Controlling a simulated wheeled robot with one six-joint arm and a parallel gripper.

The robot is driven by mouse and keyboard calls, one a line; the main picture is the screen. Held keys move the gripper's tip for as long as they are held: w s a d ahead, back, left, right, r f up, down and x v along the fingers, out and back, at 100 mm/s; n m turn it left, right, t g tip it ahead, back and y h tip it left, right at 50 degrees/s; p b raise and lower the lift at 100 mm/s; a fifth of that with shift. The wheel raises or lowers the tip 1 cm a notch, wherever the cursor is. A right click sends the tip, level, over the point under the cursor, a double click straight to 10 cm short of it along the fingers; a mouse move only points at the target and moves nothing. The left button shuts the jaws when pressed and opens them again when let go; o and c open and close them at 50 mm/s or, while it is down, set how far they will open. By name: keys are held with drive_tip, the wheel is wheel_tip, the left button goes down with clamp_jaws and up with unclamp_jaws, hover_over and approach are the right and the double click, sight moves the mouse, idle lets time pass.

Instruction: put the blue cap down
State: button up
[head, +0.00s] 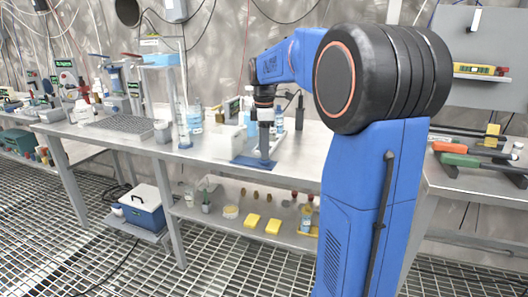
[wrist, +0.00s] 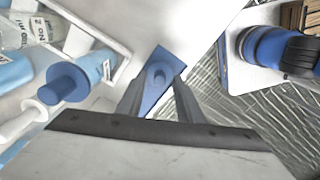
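My gripper (head: 264,156) points straight down over the blue mat (head: 241,161), near the front edge of the steel bench. In the wrist view the same blue mat (wrist: 172,60) lies below the fingertips of my gripper (wrist: 159,80). A small round blue cap (wrist: 159,75) shows between the two fingertips, low over or on the mat. The fingers stand apart, one on each side of it. It is too small to tell whether they touch it. In the head view my fingers hide the cap.
A bottle with a blue cap (wrist: 68,83) stands left of my gripper in a white tray (wrist: 85,22). A blue-and-black device (wrist: 280,50) is at right in the wrist view. The bench front edge is close.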

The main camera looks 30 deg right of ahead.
wheel_tip(320, 180, up, 11)
drive_tip(key=s+a+f+m+t, duration=0.1)
drive_tip(key=s+a+f+m, duration=0.2)
drive_tip(key=s+a, duration=0.35)
drive_tip(key=s+a+f+m+t, duration=0.1)
drive_tip(key=s+a+f+m, duration=0.25)
drive_tip(key=s, duration=0.55)
drive_tip(key=s+a+f+m+t, duration=0.1)
drive_tip(key=s+a+f+m, duration=0.2)
drive_tip(key=s+f, duration=0.4)
drive_tip(key=s+a+f+m+t, duration=0.1)
drive_tip(key=s+a+f+m, duration=0.1)
drive_tip(key=s+f, duration=0.5)
drive_tip(key=shift+s+a+f+m+t, duration=0.4)
drive_tip(key=shift+f+m, duration=0.1)
drive_tip(key=shift+m, duration=0.25)
